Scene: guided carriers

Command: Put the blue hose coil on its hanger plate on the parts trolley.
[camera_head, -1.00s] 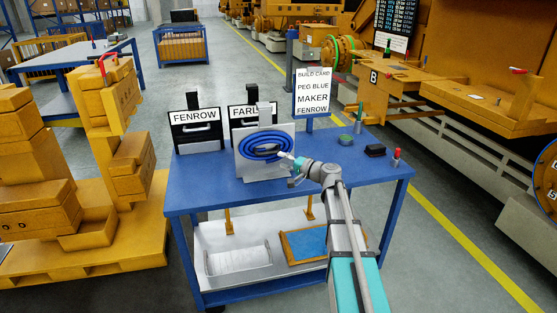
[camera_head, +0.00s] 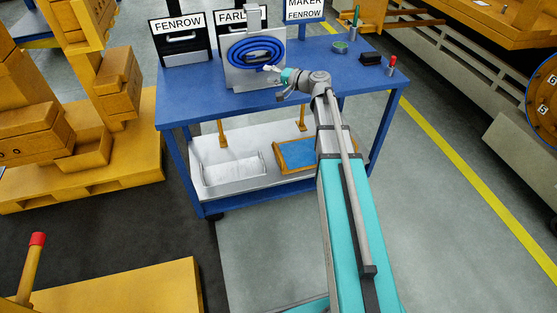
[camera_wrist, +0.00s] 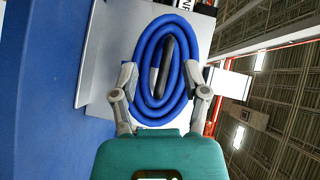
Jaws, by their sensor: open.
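The blue hose coil (camera_head: 237,52) is an oval of several loops against the front of a light grey upright plate (camera_head: 241,80) on the blue parts trolley (camera_head: 190,103). In the wrist view the coil (camera_wrist: 145,60) shows a dark elongated bar (camera_wrist: 164,62) within its opening; I cannot tell whether the coil's weight rests on it. The plate (camera_wrist: 98,60) shows behind the coil. My gripper (camera_head: 272,69) is at the coil's right end. In the wrist view its open fingers (camera_wrist: 162,80) stand on either side of the coil's near end.
Dark holders labelled FENROW (camera_head: 179,25) and FARL… (camera_head: 232,16), partly hidden, stand behind. A card (camera_head: 304,10) reads MAKER FENROW. Yellow pallets (camera_head: 85,175) stand left.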

